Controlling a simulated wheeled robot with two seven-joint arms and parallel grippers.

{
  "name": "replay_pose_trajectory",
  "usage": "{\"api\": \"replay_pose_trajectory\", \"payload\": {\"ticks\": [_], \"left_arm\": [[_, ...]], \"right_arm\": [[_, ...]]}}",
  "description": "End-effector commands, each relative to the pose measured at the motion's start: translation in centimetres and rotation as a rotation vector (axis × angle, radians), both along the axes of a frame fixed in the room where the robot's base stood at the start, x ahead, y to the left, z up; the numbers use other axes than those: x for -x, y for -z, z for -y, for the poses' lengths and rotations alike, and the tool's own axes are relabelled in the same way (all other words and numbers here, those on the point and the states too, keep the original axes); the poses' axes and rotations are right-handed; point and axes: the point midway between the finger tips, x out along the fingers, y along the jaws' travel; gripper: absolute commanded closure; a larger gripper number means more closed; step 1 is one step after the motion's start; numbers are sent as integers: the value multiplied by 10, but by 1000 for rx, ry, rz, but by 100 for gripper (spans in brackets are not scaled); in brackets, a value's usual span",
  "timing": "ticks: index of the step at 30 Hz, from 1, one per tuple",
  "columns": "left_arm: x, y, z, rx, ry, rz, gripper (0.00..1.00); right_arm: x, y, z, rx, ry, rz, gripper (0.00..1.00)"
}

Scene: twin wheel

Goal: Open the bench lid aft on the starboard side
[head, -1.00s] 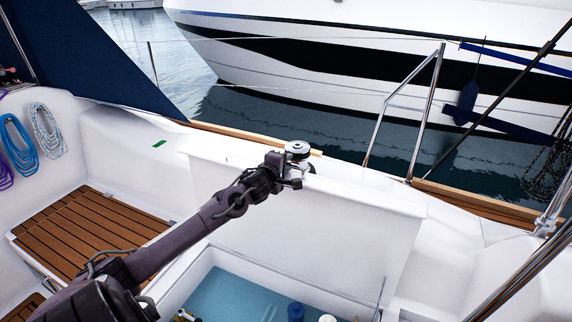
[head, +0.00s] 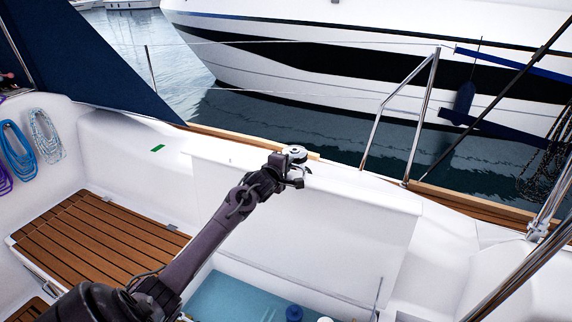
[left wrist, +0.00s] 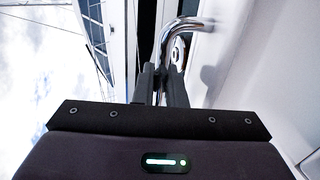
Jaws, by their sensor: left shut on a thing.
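The white bench lid (head: 325,225) stands raised and roughly upright in the head view. The open locker (head: 238,298) with a blue inside shows below it. My left gripper (head: 298,180) is at the lid's top edge, beside the winch. In the left wrist view, my left gripper's fingers (left wrist: 160,86) are closed around a bent chrome handle (left wrist: 180,27). The handle's far end lies along a white surface. In the head view the handle is mostly hidden by the gripper. My right gripper is not in view.
A winch (head: 294,153) sits on the side deck just behind the gripper. A chrome rail (head: 420,115) and metal tubes (head: 540,235) stand at right. A slatted wooden seat (head: 95,240) is at left. Bottles (head: 294,313) stand in the locker.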

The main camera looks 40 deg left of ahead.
Motion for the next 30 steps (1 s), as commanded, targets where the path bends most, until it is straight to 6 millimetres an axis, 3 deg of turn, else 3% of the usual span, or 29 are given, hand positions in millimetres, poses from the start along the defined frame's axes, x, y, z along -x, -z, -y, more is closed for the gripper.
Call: {"api": "replay_pose_trajectory", "payload": {"ticks": [11, 12, 15, 25, 30], "left_arm": [[-3, 0, -1, 0, 0, 3, 100], [-3, 0, -1, 1, 1, 2, 87], [-3, 0, 0, 1, 1, 2, 75], [-1, 1, 2, 2, 4, 1, 75], [16, -1, 8, 3, 5, -1, 75]], "right_arm": [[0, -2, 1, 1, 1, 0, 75], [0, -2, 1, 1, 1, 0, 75], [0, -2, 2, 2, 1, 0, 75], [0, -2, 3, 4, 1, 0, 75], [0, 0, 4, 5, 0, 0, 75]]}}
